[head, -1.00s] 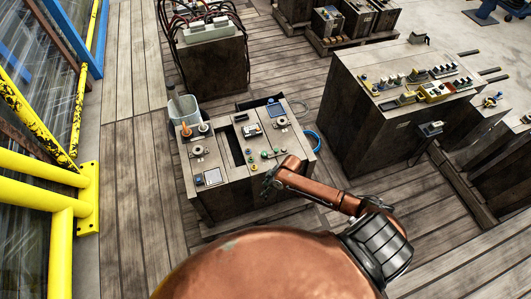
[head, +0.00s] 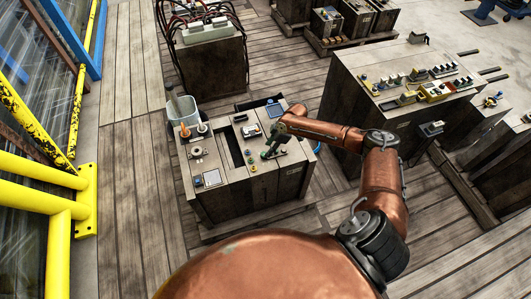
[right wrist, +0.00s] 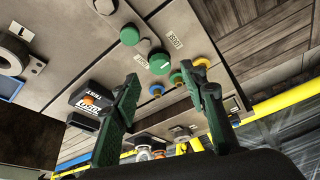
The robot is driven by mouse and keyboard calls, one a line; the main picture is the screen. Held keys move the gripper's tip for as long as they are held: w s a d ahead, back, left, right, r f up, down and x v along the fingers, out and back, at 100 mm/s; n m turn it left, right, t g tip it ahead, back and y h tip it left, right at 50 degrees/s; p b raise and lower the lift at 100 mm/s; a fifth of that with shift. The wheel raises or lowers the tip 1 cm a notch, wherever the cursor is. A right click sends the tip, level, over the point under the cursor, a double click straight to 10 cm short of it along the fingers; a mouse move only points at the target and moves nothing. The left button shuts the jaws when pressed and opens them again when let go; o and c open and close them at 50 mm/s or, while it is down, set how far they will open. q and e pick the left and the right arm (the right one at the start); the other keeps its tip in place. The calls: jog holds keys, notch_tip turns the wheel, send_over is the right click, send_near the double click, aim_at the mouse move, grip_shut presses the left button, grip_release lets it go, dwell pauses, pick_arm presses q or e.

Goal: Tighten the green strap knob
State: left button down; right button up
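In the right wrist view, a large round green knob (right wrist: 160,63) sits on the grey panel of the console, beside small white labels. A second green knob (right wrist: 130,35) lies up and left of it, and a smaller green one (right wrist: 176,78) is beside a blue-and-yellow knob. I cannot tell which is the strap knob. My right gripper (right wrist: 160,72) is open and empty, its dark green fingers spread, with the large green knob showing between and beyond the tips. In the head view the right gripper (head: 272,146) is over the console's right half and hides part of it. My left gripper is not in view.
The console (head: 215,162) also carries joystick-like handles and a blue-framed screen. A grey bin (head: 183,110) stands behind its left end. A larger bench with several fittings (head: 360,75) stands to the right. Yellow railing (head: 85,200) is on the left; plank floor between is clear.

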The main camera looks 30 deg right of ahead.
jog(key=shift+x, duration=2.35)
grip_shut()
